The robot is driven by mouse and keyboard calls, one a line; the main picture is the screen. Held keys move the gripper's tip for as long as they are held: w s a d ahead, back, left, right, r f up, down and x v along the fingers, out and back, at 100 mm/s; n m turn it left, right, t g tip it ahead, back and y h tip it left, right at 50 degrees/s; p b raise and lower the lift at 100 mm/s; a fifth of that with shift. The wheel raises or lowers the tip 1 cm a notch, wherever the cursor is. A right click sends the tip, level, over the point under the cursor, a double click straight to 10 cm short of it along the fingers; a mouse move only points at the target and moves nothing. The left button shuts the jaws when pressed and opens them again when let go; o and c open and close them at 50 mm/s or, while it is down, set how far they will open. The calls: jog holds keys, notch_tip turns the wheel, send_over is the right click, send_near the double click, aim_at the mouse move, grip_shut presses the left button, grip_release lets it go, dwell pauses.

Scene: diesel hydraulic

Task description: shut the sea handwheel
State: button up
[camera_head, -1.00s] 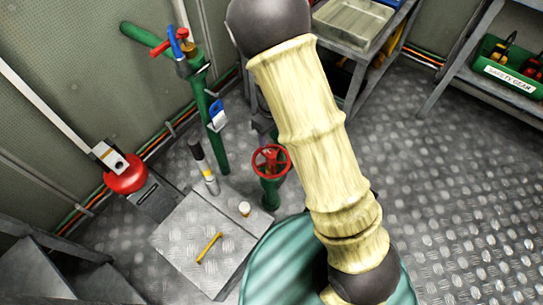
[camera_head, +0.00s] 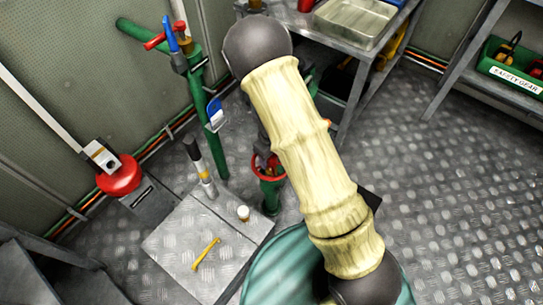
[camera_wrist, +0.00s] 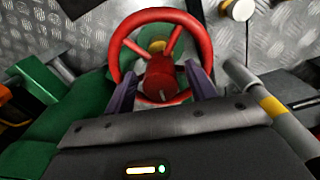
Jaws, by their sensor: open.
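A red handwheel (camera_head: 268,179) sits on a green valve body (camera_head: 271,194) low at the floor, partly hidden behind my arm in the head view. No label on it can be read. In the wrist view the red handwheel (camera_wrist: 205,50) is close and nearly fills the upper middle, with a red hub and spokes. My gripper (camera_wrist: 162,90) is open. Its two fingers stand apart at the near part of the rim, one on each side of the hub. Contact with the rim cannot be told.
A green standing pipe (camera_head: 208,120) with blue and red levers rises left of the wheel. A raised metal plate (camera_head: 180,235) with a yellow tool (camera_head: 206,254) and a white-capped item (camera_head: 243,213) lies in front. A steel table (camera_head: 345,75) stands behind. The right floor is clear.

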jog(key=shift+c, duration=0.2)
jog(key=c, duration=0.9)
jog(key=shift+r+m+p, duration=0.15)
jog(key=shift+m+p, duration=0.15)
jog(key=shift+p, duration=0.15)
jog(key=shift+r+m+p, duration=0.15)
jog(key=shift+m+p, duration=1.05)
jog(key=shift+p, duration=0.05)
jog(key=m+p, duration=0.4)
jog(key=shift+w, duration=0.1)
jog(key=m+p, duration=0.3)
jog(key=m, duration=0.2)
jog(key=shift+p, duration=0.3)
jog(key=m+p, duration=0.2)
jog(key=m, duration=0.2)
jog(key=shift+w+f, duration=0.1)
jog(key=shift+f, duration=0.1)
